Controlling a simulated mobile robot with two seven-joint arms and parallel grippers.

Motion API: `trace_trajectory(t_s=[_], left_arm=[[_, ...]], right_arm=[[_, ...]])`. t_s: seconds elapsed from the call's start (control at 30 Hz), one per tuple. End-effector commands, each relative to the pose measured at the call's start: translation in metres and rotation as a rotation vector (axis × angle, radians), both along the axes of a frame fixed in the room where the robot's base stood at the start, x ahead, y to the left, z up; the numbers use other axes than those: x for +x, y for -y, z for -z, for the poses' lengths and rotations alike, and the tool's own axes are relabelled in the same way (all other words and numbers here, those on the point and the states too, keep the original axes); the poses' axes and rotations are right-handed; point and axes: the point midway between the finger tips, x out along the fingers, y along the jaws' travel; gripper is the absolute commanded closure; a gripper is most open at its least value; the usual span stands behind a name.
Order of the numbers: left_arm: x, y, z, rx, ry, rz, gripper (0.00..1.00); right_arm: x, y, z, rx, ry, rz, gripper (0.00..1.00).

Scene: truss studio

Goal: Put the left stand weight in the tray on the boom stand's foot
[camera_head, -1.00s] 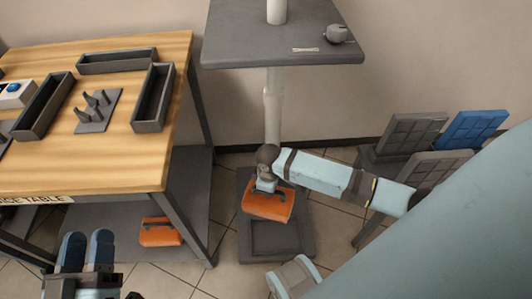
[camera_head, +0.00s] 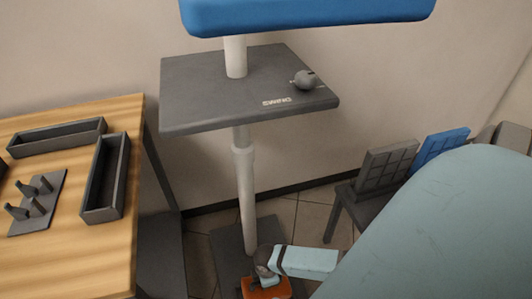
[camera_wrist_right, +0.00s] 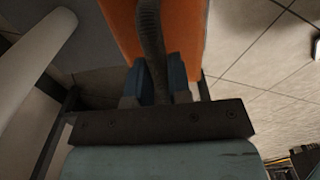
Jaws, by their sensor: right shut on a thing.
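An orange stand weight (camera_head: 268,290) with a dark handle shows at the bottom edge of the head view, partly cut off. My right gripper (camera_head: 264,275) is above it and shut on its handle. In the right wrist view the blue fingers (camera_wrist_right: 162,85) close around the dark handle (camera_wrist_right: 152,45), with the orange body (camera_wrist_right: 120,25) beyond. The boom stand's grey foot (camera_head: 230,245) lies on the floor under the pole; its tray is cut off or hidden. I cannot tell whether the weight touches the foot. My left gripper is out of view.
A grey shelf (camera_head: 220,90) with a small round knob sits on the boom stand's pole (camera_head: 246,190), above my right gripper. A wooden table (camera_head: 85,250) with trays stands left. A dark rack (camera_head: 365,205) with grey and blue panels stands right. Tiled floor (camera_head: 310,220) shows between.

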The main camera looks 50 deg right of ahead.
Motion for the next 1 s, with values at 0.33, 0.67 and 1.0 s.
trace_trajectory(t_s=[0.33, 0.67, 1.0], left_arm=[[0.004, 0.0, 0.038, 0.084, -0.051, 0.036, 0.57], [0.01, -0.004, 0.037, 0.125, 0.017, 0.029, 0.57], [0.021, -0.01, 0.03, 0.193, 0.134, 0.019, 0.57]], right_arm=[[0.002, 0.0, 0.063, 0.0, 0.004, 0.002, 1.0], [0.002, 0.0, 0.083, 0.0, 0.004, 0.001, 1.0], [0.002, 0.0, 0.11, 0.001, 0.005, 0.001, 1.0]])
